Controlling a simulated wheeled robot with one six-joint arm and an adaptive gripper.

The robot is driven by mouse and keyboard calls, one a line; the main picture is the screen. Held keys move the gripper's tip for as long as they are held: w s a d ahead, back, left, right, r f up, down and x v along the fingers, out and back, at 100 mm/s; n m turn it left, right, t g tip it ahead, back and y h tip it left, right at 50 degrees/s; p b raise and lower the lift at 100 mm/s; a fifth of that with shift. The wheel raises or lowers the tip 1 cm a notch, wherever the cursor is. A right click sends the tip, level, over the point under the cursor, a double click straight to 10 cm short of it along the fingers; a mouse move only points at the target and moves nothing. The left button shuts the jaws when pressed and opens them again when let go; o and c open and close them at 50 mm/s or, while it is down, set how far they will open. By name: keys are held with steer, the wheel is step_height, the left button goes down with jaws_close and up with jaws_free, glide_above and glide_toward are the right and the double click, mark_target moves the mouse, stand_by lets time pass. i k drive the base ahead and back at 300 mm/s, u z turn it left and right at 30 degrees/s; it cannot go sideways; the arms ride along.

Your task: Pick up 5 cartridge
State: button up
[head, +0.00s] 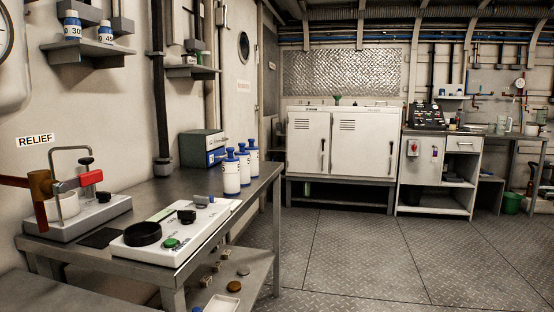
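Three white bottle-shaped containers with blue tops and blue bands stand upright in a row on the steel bench (262,178). The near one (231,180), the middle one (243,168) and the far one (252,163) partly overlap, and their markings are too small to read. Two smaller blue-and-white containers stand on a wall shelf (100,50) at upper left: one (72,28) appears marked 30, the other (105,34) appears marked 45. I cannot tell which container is the 5 cartridge. My gripper is not in view.
A white panel (205,215) with a black ring and green button lies on the bench. Left of it are a grey fixture (95,215) and a red-handled valve (75,184) under a RELIEF sign. White cabinets (345,140) stand at the back. The floor (370,255) at right is clear.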

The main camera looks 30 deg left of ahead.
mark_target(230, 164)
steer(key=i, duration=3.5)
steer(key=u, duration=3.45)
